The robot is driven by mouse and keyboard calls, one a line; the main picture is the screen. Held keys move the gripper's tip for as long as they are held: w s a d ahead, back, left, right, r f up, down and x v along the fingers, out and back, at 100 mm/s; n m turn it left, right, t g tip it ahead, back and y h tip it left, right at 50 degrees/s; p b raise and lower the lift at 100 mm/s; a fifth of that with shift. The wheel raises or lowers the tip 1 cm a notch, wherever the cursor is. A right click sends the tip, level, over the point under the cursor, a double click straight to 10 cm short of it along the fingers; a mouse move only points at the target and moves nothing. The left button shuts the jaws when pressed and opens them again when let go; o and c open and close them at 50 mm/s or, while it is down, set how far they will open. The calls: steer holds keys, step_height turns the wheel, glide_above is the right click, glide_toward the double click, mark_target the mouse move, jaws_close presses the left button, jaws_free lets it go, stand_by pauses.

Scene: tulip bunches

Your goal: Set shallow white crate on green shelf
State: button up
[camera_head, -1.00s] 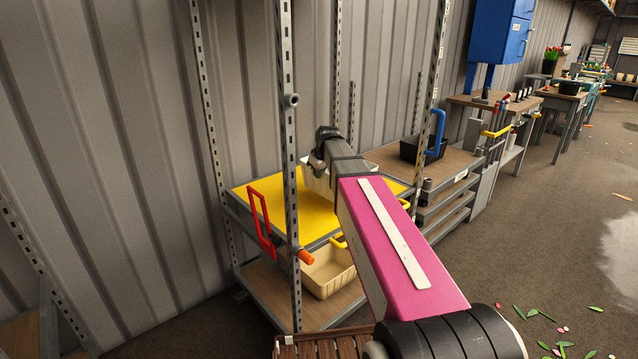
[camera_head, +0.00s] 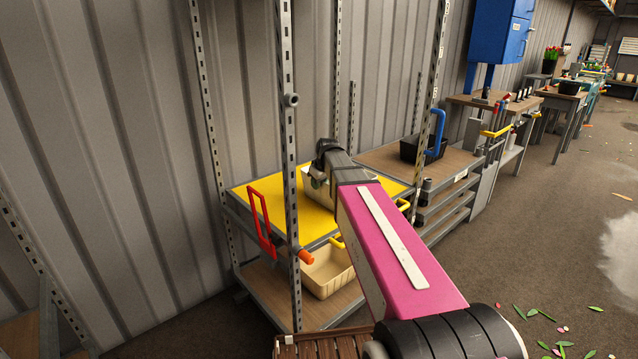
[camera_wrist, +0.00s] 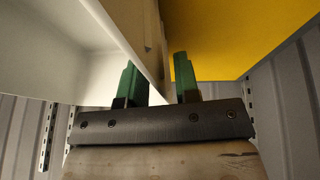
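The shallow white crate (camera_head: 325,188) is over the yellow top board of the rack, mostly hidden by my arm. My gripper (camera_head: 318,180) is at its near left part. In the wrist view the white crate (camera_wrist: 100,62) fills the upper left. I cannot tell whether the crate's bottom touches the yellow board. No green shelf shows in either view.
The yellow board (camera_head: 285,215) has bare room left of the crate. Slotted metal posts (camera_head: 291,150) and a red handle (camera_head: 262,220) stand close by. A cream crate (camera_head: 328,272) sits on the lower wooden shelf. A black bin (camera_head: 422,150) stands on a bench behind.

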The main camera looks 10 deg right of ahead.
steer(key=shift+r, duration=0.1)
steer(key=v, duration=1.2)
stand_by(0.4)
